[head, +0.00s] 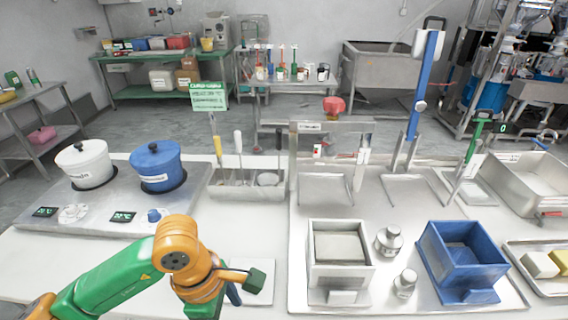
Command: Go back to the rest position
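My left arm, green and orange, reaches in from the lower left. Its gripper (236,288) is over the front of the white table, beside a small flat white board (256,294). The gripper is seen from behind and partly hidden by the wrist, so I cannot tell how far its fingers are apart. No held object shows at it. My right arm and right gripper are not in view.
A white pot (84,165) and a blue pot (156,167) stand on a grey double cooker (112,205). A utensil holder (226,192) is behind my gripper. To the right are a white box (318,268), two metal containers (389,240), a blue box (447,276) and a tray (550,288).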

